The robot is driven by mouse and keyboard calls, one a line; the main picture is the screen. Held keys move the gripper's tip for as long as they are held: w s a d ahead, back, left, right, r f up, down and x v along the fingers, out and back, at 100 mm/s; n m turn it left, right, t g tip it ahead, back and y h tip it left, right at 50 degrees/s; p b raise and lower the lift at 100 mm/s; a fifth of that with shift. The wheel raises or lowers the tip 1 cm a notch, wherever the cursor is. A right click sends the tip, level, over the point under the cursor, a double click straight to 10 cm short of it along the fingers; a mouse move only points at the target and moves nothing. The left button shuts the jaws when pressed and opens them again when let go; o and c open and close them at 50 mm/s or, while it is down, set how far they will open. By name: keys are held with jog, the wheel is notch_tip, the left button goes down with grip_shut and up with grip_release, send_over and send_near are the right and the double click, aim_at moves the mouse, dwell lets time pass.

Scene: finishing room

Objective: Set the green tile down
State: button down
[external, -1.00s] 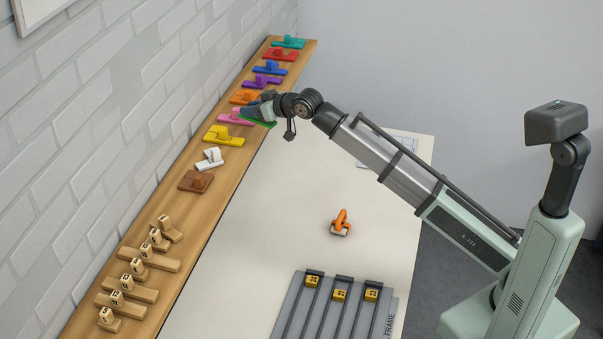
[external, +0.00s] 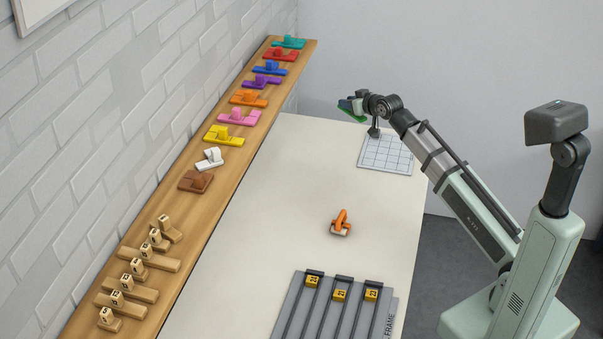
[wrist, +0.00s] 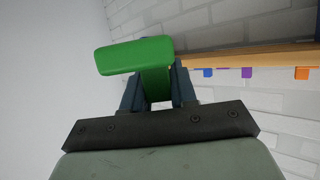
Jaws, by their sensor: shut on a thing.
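The green tile (wrist: 135,55) is held between the fingers of my gripper (wrist: 158,88) in the wrist view. In the external view the green tile (external: 352,111) shows as a tilted green piece at the end of my gripper (external: 358,104). My gripper is shut on it, raised in the air at the far end of the table, up and to the left of the white grid sheet (external: 386,152). Part of the tile is hidden by my fingers.
A wooden shelf (external: 225,160) along the wall carries several coloured tiles with grips and several numbered wooden pieces. An orange-handled roller (external: 340,222) lies mid-table. A grey frame rack (external: 325,310) with yellow number tags lies at the near end. The white table (external: 270,215) is otherwise largely clear.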

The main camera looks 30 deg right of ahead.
jog(key=s+d+f+m+h, duration=0.1)
jog(key=s+d+f, duration=0.1)
jog(key=d+f, duration=0.5)
jog(key=a+f+n+y, duration=0.2)
jog(key=a+f, duration=0.7)
jog(key=f, duration=0.2)
jog(key=s+a+r+n+g+y, duration=0.1)
jog(key=s+a+n+g+y, duration=0.15)
jog(key=a+n+y, duration=0.4)
jog(key=shift+g+y, duration=0.35)
jog(key=shift+g, duration=0.3)
jog(key=shift+w+a+f, duration=0.1)
jog(key=shift+w+f, duration=0.05)
jog(key=shift+f, duration=1.5)
jog(key=shift+w+a+f, duration=0.1)
jog(key=shift+a+f, duration=0.05)
jog(key=shift+f, duration=1.45)
jog(key=shift+w+a+f, duration=0.1)
jog(key=shift+w+f, duration=0.05)
jog(key=shift+f, duration=1.5)
jog(key=shift+f, duration=0.6)
jog(key=c, duration=0.9)
grip_release()
